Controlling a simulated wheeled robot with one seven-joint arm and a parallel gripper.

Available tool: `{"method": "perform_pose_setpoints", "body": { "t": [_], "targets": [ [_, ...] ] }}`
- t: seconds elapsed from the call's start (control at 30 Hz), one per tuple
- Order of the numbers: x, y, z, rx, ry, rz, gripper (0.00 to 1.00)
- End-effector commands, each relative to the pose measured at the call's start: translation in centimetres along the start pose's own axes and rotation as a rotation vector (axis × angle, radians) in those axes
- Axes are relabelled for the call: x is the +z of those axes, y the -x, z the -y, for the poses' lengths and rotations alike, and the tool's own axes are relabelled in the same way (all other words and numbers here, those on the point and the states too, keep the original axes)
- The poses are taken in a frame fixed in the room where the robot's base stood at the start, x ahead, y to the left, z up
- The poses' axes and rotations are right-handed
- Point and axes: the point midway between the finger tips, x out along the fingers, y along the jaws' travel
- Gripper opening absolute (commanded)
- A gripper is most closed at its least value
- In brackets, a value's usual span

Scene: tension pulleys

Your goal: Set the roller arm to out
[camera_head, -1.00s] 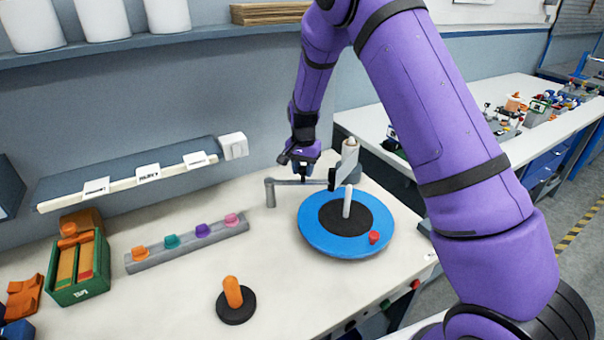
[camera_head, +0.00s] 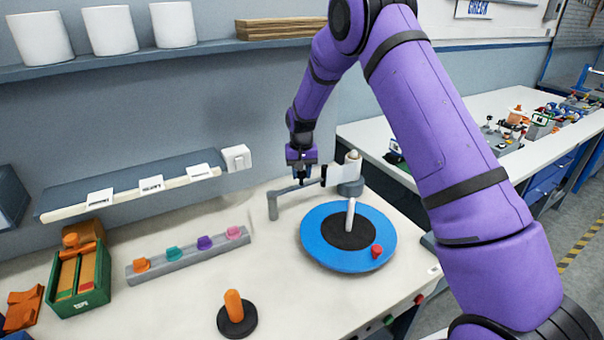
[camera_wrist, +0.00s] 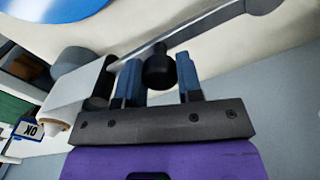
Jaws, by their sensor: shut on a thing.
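The roller arm (camera_head: 288,191) is a grey bar on a short post (camera_head: 272,208) behind the blue disc (camera_head: 322,252). My gripper (camera_head: 301,181) points down over the bar. In the wrist view my gripper (camera_wrist: 160,80) is shut on the arm's black knob (camera_wrist: 158,68), with a blue finger on each side. The bar (camera_wrist: 190,32) and the roller (camera_wrist: 77,92) also show there. In the head view the knob is largely hidden by my fingers.
The blue disc carries a white peg (camera_head: 350,214) and a red knob (camera_head: 377,251). At the front stands an orange peg on a black base (camera_head: 234,306). A grey rail with coloured pieces (camera_head: 188,254) and a green box (camera_head: 80,288) lie left. A low shelf (camera_head: 130,187) runs along the wall.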

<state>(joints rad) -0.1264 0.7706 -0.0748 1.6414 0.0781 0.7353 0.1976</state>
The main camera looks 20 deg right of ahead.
Motion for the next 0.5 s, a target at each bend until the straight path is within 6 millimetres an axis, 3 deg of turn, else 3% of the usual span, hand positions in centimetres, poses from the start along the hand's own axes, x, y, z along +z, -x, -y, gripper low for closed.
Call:
{"method": "perform_pose_setpoints", "body": {
  "t": [0.33,0.37,0.43,0.5],
  "targets": [
    [-0.20,0.12,0.08,-0.001,0.003,-0.006,0.00],
    [-0.20,0.13,0.08,-0.001,0.003,-0.007,0.40],
    [-0.19,0.12,0.08,-0.001,0.003,-0.006,0.56],
    [-0.16,0.10,0.07,-0.001,0.003,-0.005,0.59]
  ]
}}
